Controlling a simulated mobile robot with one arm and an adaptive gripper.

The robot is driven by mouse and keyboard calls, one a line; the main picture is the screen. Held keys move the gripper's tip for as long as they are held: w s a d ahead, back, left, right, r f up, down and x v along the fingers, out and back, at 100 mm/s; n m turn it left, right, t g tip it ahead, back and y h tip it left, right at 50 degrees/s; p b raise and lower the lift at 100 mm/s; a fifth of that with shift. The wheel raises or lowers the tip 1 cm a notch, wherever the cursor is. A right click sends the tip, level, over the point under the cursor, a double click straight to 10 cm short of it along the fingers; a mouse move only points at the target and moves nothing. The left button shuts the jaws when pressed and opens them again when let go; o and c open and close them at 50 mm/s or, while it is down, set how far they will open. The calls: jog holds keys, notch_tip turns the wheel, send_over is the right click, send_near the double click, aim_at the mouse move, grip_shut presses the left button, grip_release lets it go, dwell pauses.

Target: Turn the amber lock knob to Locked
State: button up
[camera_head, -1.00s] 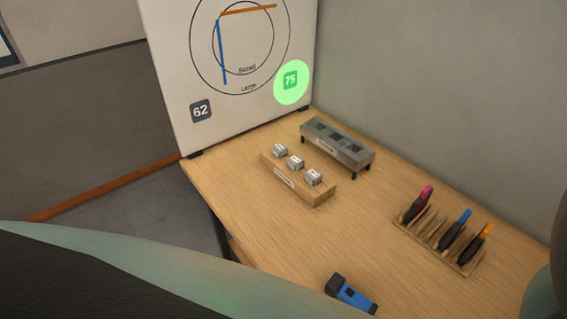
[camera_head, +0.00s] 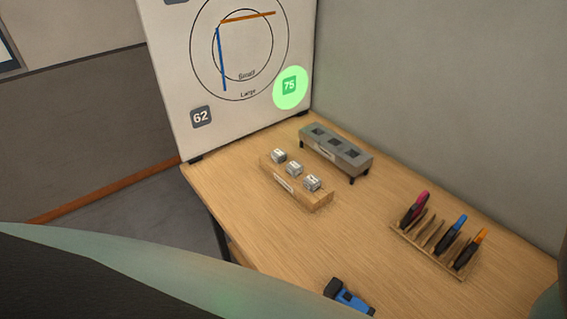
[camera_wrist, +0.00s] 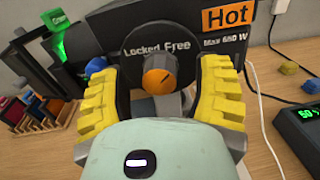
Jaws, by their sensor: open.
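The amber knob (camera_wrist: 159,80) shows in the wrist view as an orange cap on a dark round dial, on the front of a black box (camera_wrist: 183,28). White words "Locked" and "Free" stand above it, left and right. A small mark on the cap appears to point up and right, towards "Free". My gripper (camera_wrist: 155,64) has yellow ridged fingers, open, one on each side of the knob. I cannot tell whether either finger touches it. Neither the knob nor my gripper can be made out in the head view.

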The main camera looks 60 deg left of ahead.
jog(key=shift+w, duration=0.1)
grip_shut()
dwell(0.7)
